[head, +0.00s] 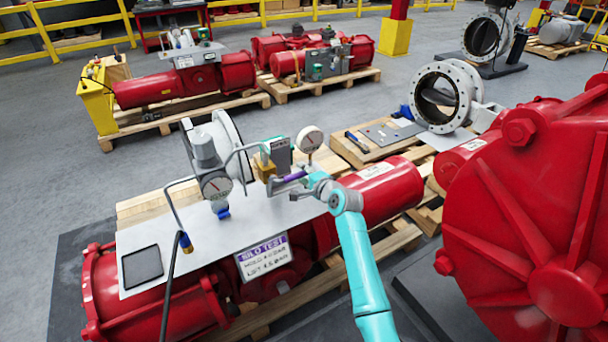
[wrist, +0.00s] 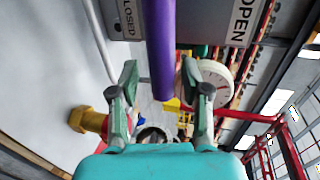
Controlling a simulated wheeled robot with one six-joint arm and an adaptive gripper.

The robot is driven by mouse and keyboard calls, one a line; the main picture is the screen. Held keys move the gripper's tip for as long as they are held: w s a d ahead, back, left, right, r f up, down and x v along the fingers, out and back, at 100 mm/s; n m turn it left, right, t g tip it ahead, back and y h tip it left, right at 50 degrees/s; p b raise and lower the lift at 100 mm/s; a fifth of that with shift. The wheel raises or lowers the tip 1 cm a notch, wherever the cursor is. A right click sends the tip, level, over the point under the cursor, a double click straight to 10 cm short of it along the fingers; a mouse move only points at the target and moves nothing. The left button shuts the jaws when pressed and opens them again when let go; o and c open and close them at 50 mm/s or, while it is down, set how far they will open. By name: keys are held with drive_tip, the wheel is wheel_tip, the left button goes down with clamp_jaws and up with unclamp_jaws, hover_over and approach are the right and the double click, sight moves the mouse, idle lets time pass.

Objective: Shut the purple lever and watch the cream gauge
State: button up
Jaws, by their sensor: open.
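The purple lever (head: 291,177) sticks out from a grey valve block on the red actuator's top plate. In the wrist view the purple lever (wrist: 160,45) runs down between my fingers, with a "CLOSED" label on its left and an "OPEN" label on its right. My gripper (head: 298,187) is open around the lever's end; in the wrist view my gripper (wrist: 158,78) has a gap on both sides of it. The cream gauge (head: 311,139) stands behind the lever; its needle is too small to read. A pale round gauge (wrist: 212,80) shows behind the right finger.
A big red housing (head: 530,210) fills the right side.

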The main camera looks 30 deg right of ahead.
drive_tip(key=shift+s, duration=0.1)
drive_tip(key=v, duration=1.1)
drive_tip(key=shift+s, duration=0.4)
drive_tip(key=shift+r, duration=0.15)
drive_tip(key=s+a+f+n+h, duration=0.1)
drive_tip(key=s+a+f+n, duration=0.1)
drive_tip(key=s+a+f, duration=0.5)
drive_tip(key=s+a+f+n, duration=0.2)
drive_tip(key=s+f+n, duration=0.1)
drive_tip(key=s, duration=0.8)
drive_tip(key=s+a+f+n+h, duration=0.15)
drive_tip(key=s+a+f, duration=0.3)
drive_tip(key=s, duration=0.45)
drive_tip(key=s+a+r+n, duration=0.2)
drive_tip(key=s+r+n, duration=0.1)
drive_tip(key=s, duration=0.5)
drive_tip(key=s+a+r+n+y, duration=0.1)
drive_tip(key=s+r+n, duration=0.3)
drive_tip(key=s, duration=0.4)
drive_tip(key=s+a+r+n+y, duration=0.1)
drive_tip(key=s+a+r+n, duration=0.2)
drive_tip(key=s, duration=0.6)
drive_tip(key=shift+a+r+n, duration=0.2)
drive_tip(key=shift+r+n, duration=0.05)
drive_tip(key=shift+n, duration=0.6)
drive_tip(key=shift+y, duration=0.25)
